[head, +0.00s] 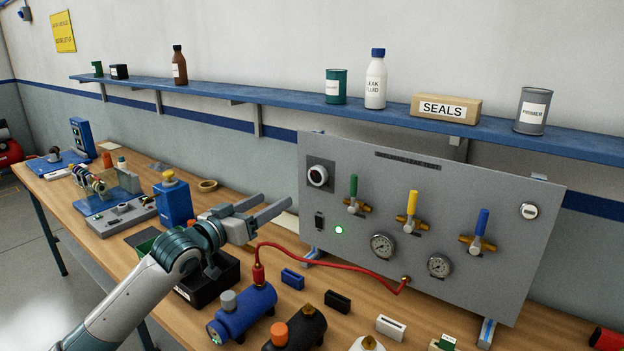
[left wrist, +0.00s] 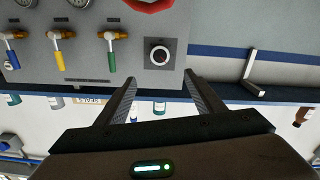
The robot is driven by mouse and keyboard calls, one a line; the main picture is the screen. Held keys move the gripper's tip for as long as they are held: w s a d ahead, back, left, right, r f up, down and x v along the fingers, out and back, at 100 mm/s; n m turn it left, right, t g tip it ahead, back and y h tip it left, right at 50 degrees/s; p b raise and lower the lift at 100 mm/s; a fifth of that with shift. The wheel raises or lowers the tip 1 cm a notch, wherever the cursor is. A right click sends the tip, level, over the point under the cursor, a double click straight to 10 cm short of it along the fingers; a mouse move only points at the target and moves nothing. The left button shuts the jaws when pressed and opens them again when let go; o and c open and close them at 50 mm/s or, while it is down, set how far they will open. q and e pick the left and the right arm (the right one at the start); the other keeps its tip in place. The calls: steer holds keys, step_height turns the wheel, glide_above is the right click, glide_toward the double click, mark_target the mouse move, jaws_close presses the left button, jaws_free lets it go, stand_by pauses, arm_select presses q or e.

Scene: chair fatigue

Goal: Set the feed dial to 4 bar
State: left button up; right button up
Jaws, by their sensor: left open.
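The feed dial is probably the black round knob with a pale rim (head: 318,176) at the upper left of the grey panel (head: 455,205). Its scale and setting are too small to read. In the left wrist view, which is upside down, the dial (left wrist: 159,54) shows just beyond and between the fingertips. My left gripper (head: 276,204) is open and empty. It is to the left of the panel and lower than the dial in the head view, apart from it. My right gripper is not in view.
Green, yellow and blue valve levers (head: 412,205) and two gauges (head: 382,246) are on the panel. A switch (head: 319,220) sits under the dial. A red hose (head: 325,247) runs from a blue cylinder (head: 243,315) to the panel. A blue shelf (head: 290,103) with bottles hangs above.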

arm_select(q)
steer(key=p, duration=0.5)
glide_toward(316, 176)
steer(key=x, duration=0.6)
steer(key=shift+w+d, duration=0.1)
steer(key=shift+w, duration=0.05)
steer(key=shift+x, duration=0.85)
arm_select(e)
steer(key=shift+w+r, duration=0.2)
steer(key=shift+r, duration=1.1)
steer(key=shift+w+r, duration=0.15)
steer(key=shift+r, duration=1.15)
arm_select(q)
steer(key=shift+c, duration=0.3)
steer(key=c, duration=1)
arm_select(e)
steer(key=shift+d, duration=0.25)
